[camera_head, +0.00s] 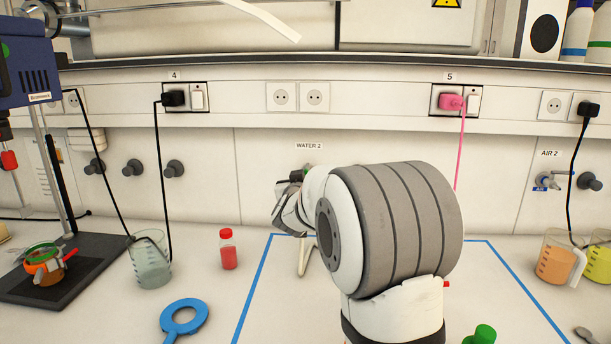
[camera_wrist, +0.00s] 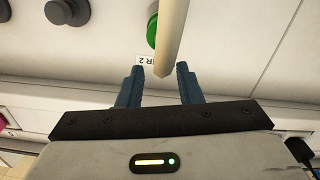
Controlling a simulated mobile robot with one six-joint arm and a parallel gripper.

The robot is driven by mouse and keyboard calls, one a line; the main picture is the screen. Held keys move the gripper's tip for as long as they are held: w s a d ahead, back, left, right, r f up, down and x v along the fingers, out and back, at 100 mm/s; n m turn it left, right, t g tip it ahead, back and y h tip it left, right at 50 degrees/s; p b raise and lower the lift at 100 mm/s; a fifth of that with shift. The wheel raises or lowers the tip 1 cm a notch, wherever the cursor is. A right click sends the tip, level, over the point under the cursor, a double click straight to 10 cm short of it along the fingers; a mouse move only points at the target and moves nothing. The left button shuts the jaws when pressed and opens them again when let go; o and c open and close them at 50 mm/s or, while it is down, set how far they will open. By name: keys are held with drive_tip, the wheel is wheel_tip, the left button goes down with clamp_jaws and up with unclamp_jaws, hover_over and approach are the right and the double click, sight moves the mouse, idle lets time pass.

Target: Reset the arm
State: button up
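My arm stands in the middle of the head view, and its thick grey-ribbed joint hides part of my gripper (camera_head: 290,208). The gripper is near the back wall, just below the "WATER 2" label (camera_head: 309,146). In the wrist view, the two blue fingers of my gripper (camera_wrist: 158,84) are apart, with a gap between them. A beige rod-like piece (camera_wrist: 170,35) comes down from the top and ends between the fingertips, with space on both sides. A green round knob (camera_wrist: 152,32) is beside it. I see nothing gripped.
A red-capped bottle (camera_head: 228,250), a beaker (camera_head: 150,262) and a blue ring (camera_head: 184,318) stand or lie at left. Jugs of orange (camera_head: 557,260) and yellow liquid (camera_head: 598,264) are at right. A green object (camera_head: 481,334) is at the front. Blue tape (camera_head: 253,290) outlines a bench area.

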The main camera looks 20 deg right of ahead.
drive_tip(key=shift+v, duration=0.9)
drive_tip(key=s+a+f+n+g+y+p, duration=0.2)
drive_tip(key=s+a+g+y, duration=0.1)
drive_tip(key=s+a+y, duration=0.35)
drive_tip(key=s+a+f+g+p, duration=0.1)
drive_tip(key=s+f+g, duration=0.2)
drive_tip(key=s, duration=0.7)
drive_tip(key=s+a+f+g+p, duration=0.1)
drive_tip(key=s+a+f+g, duration=0.1)
drive_tip(key=s, duration=0.9)
drive_tip(key=s+a+f+g+y+p, duration=0.1)
drive_tip(key=s+f+g, duration=0.3)
drive_tip(key=s, duration=0.7)
drive_tip(key=shift+a+n+g+p, duration=0.4)
drive_tip(key=shift+a+g+p, duration=0.15)
drive_tip(key=shift+g, duration=0.35)
drive_tip(key=shift+f, duration=0.1)
